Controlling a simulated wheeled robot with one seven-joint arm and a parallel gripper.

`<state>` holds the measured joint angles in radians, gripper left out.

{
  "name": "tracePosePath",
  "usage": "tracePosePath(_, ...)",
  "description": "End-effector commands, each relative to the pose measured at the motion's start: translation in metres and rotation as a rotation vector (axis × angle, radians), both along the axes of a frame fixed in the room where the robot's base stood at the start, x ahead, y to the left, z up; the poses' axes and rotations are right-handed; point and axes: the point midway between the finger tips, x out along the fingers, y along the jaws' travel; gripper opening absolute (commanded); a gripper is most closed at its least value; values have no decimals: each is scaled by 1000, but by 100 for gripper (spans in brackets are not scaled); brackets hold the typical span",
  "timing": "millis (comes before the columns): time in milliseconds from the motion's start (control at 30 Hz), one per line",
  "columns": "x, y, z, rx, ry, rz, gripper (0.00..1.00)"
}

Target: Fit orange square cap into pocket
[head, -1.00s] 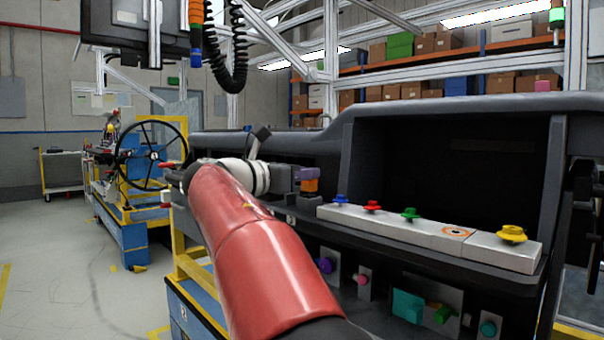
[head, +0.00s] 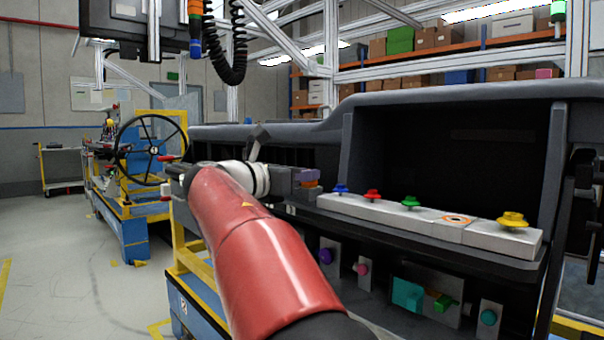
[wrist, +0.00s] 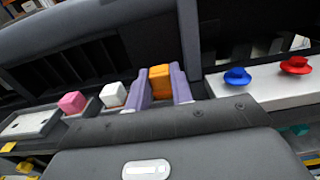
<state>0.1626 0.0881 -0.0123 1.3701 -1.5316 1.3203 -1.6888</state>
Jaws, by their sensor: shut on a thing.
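My gripper (wrist: 162,88) has purple-grey fingers and is shut on an orange square cap (wrist: 160,78), which sits between them in the wrist view. In the head view my gripper (head: 308,179) is at the left end of the pale grey button strip, with only a small orange edge of the cap (head: 311,185) showing. The cap's lower part is hidden, so I cannot tell whether it touches anything. I cannot make out the pocket in either view.
A white cube (wrist: 114,95) and a pink cube (wrist: 72,102) stand left of my gripper in the wrist view. Right of it, the strip (head: 388,217) carries blue, red, green and yellow knobs. The dark dashboard (head: 345,125) rises behind. Colored parts hang on the lower front.

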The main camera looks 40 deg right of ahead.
Motion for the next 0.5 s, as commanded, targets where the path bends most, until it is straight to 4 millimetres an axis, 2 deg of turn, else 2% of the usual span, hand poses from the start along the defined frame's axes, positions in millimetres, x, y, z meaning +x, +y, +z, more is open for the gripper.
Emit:
tracePosePath(200, 0, 0, -6, 0, 0, 0, 1)
tracePosePath(233, 0, 0, -5, 0, 0, 0, 25)
tracePosePath(400, 0, 0, -5, 0, 0, 0, 47)
tracePosePath(500, 0, 0, -5, 0, 0, 0, 48)
